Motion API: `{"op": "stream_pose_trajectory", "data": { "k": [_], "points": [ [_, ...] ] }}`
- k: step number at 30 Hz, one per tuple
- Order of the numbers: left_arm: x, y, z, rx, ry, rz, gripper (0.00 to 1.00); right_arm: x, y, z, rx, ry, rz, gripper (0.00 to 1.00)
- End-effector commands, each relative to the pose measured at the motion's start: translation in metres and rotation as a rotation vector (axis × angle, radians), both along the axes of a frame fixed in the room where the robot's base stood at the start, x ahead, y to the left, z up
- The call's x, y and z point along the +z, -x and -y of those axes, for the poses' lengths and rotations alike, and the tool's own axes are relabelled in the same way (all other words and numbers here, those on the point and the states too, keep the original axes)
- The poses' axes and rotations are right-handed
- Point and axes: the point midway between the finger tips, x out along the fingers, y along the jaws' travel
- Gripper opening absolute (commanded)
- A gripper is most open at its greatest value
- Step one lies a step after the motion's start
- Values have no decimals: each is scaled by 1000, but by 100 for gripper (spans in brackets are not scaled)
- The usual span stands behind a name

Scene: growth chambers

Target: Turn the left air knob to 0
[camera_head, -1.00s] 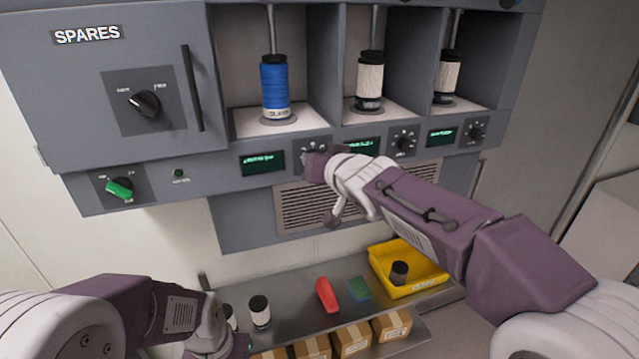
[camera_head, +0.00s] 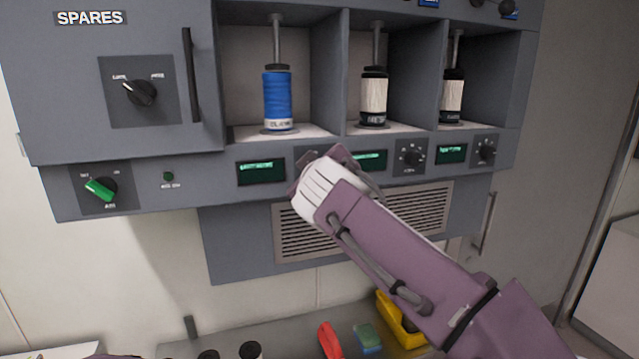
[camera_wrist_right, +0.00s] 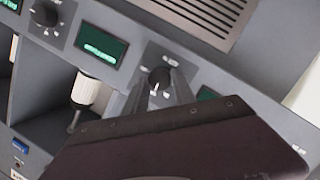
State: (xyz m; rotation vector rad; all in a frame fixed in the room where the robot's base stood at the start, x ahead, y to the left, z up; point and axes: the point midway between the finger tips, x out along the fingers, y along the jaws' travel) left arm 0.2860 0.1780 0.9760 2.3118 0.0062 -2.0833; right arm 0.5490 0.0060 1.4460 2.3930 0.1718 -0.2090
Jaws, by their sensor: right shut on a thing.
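The left air knob (camera_wrist_right: 159,76) is a dark round dial with white marks on a grey plate, seen in the right wrist view. In the head view my right gripper and wrist hide this knob; only part of its plate (camera_head: 300,159) shows, below the blue spool (camera_head: 277,98). My right gripper (camera_wrist_right: 160,88) is shut on the knob, with one finger on each side of it. The same gripper is at the panel in the head view (camera_head: 303,180). The dial's exact setting is too small to read. My left gripper is out of view.
Two more dials (camera_head: 409,157) (camera_head: 485,151) and green displays (camera_head: 261,171) line the panel. A green-handled switch (camera_head: 100,190) and the SPARES door (camera_head: 110,45) are at left. A vent (camera_head: 420,212) lies below. A shelf holds a red item (camera_head: 329,341) and a yellow bin (camera_head: 400,325).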

Motion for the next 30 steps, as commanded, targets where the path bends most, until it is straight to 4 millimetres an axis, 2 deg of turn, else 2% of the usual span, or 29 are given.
{"op": "stream_pose_trajectory", "data": {
  "k": [1, 30],
  "points": [
    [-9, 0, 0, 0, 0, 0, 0, -6, 0, -1, 1, 42, 14, 0],
    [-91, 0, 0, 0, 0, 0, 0, -11, 0, 0, -2, 916, 299, 0]
  ]
}}
